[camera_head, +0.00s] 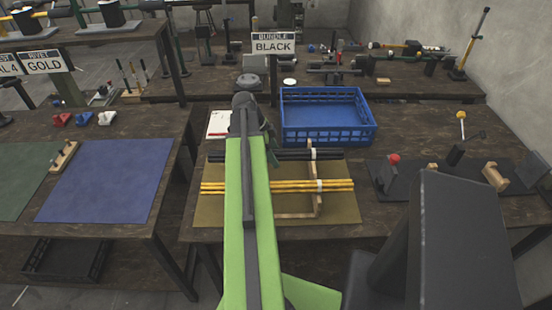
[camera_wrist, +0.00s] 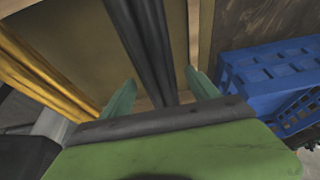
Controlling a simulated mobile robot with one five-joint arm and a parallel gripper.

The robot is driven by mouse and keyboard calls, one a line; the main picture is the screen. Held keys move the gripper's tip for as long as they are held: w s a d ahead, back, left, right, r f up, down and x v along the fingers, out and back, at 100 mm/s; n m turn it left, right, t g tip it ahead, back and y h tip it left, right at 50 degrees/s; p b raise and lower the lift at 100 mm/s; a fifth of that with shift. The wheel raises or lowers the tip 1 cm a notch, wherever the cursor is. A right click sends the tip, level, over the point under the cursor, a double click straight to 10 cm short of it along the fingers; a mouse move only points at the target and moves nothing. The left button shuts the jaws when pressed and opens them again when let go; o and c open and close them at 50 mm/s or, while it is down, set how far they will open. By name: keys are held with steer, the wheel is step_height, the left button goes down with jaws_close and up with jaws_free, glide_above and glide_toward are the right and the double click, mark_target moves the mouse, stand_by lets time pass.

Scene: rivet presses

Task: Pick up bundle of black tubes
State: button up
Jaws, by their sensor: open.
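In the wrist view the black tubes (camera_wrist: 147,40) run between the two teal fingers of my gripper (camera_wrist: 160,92). The fingers are apart, one on each side of the tubes. I cannot tell whether they touch the tubes.
A yellow tube bundle (camera_head: 335,185) lies parallel, close by on the same rack; it also shows in the wrist view (camera_wrist: 40,75). A blue crate (camera_head: 328,134) stands just behind the rack. A sign reading BUNDLE BLACK (camera_head: 273,43) stands behind. Small stands with tools (camera_head: 391,175) are at right.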

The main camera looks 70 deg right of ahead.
mark_target(278, 151)
jaws_close()
stand_by(0.3)
steer(key=shift+r, duration=0.2)
step_height(278, 151, up, 4)
steer(key=p, duration=0.4)
steer(key=shift+r+p, duration=0.2)
steer(key=shift+p, duration=0.15)
steer(key=s+a+r+p, duration=0.3)
steer(key=s+r+p, duration=0.3)
steer(key=s, duration=0.5)
steer(key=shift+s+r, duration=0.15)
steer(key=shift+r, duration=0.05)
